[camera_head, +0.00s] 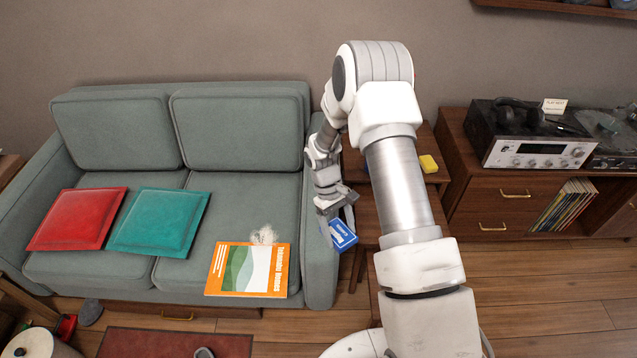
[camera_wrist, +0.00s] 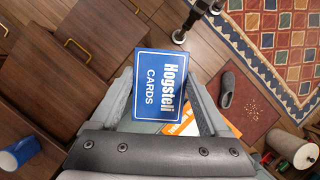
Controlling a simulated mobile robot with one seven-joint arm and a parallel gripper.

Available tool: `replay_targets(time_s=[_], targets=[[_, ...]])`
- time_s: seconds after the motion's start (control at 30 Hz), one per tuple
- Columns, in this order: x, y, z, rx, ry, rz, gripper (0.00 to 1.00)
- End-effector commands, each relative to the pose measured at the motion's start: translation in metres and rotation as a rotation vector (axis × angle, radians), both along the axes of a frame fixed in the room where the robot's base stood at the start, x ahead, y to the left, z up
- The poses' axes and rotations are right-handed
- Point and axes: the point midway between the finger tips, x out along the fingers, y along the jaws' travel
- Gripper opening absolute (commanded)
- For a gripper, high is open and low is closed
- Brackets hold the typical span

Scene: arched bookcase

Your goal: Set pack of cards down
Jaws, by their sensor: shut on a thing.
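The pack of cards (camera_head: 343,235) is blue with white lettering. My gripper (camera_head: 335,217) is shut on it, in front of the sofa's right arm in the head view. In the wrist view the pack (camera_wrist: 147,85) sits between the two fingers of my gripper (camera_wrist: 160,95), its printed face to the camera, reading "Hogsteli CARDS". It is held in the air above the wooden furniture and floor. A wooden side table (camera_head: 364,212) stands beside the sofa, partly hidden behind my arm.
A green-grey sofa (camera_head: 237,122) holds a red cushion (camera_head: 78,218), a teal cushion (camera_head: 158,221) and an orange book (camera_head: 248,269). A yellow item (camera_head: 428,164) lies on wood right of my arm. A cabinet (camera_head: 490,205) with a stereo receiver (camera_head: 540,150) stands at right.

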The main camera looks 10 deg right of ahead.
Motion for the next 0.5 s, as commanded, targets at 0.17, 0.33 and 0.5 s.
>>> replay_targets(time_s=[0.17,0.33,0.5], targets=[[0.046,-0.015,-0.017,-0.002,-0.001,0.418,0.21],[0.086,-0.03,-0.024,-0.004,0.0,0.797,0.21],[0.125,-0.045,-0.027,-0.003,-0.001,1.156,0.21]])
